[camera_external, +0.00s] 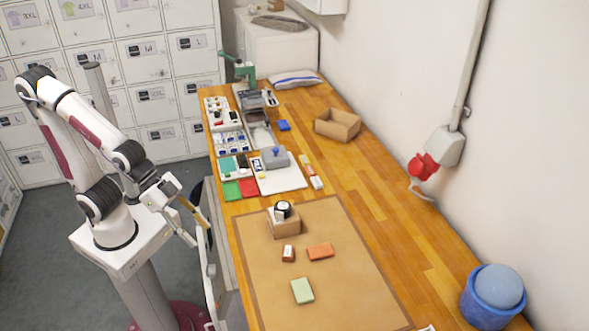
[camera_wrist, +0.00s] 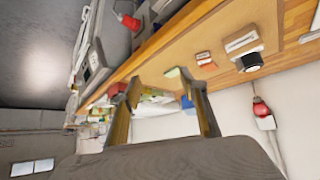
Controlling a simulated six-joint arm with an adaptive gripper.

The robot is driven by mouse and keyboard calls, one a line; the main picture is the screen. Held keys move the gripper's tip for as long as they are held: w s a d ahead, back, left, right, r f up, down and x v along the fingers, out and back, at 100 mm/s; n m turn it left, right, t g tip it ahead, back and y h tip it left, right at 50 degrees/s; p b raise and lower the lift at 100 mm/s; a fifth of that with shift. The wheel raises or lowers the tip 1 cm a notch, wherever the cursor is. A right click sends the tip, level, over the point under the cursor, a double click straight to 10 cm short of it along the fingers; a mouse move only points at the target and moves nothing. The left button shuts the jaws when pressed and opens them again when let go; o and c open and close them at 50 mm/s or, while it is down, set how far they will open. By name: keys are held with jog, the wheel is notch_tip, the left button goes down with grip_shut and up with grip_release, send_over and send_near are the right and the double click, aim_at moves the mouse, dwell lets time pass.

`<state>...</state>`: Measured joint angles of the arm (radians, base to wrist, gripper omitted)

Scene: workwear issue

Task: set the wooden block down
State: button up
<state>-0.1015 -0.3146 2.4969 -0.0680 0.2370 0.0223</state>
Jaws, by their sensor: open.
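A tan, wood-coloured block or small box (camera_external: 286,228) sits on the brown mat (camera_external: 350,290), with a black and white round item (camera_external: 283,209) at its top; I cannot tell whether it is solid. A small brown block (camera_external: 288,254), an orange block (camera_external: 320,251) and a pale green block (camera_external: 302,290) lie on the mat in front of it. My gripper (camera_external: 190,220) is beside the table's left edge, off the mat and apart from these blocks. In the wrist view my gripper (camera_wrist: 165,90) has its two fingers spread with nothing held between them.
An open cardboard box (camera_external: 338,124) stands toward the back right of the table. Trays of small parts (camera_external: 222,113) and red and green pads (camera_external: 249,187) lie at the back left. A blue bin (camera_external: 485,304) is at the front right. The mat's right side is bare.

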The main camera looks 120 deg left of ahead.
jog(key=w+a+f+n+t+y, duration=0.1)
jog(key=w+a+f+t, duration=0.1)
jog(key=w+a+f, duration=0.45)
jog(key=n+y, duration=0.2)
jog(key=y, duration=0.1)
send_near(286, 251)
jog(key=shift+d+f+t, duration=0.3)
jog(key=shift+t, duration=0.1)
jog(key=shift+w+a+f, duration=0.2)
jog(key=shift+a+f, duration=0.2)
jog(key=shift+a, duration=0.25)
jog(key=shift+w, duration=0.15)
jog(key=shift+x, duration=1.2)
jog(key=shift+x, duration=2.6)
jog(key=c, duration=0.8)
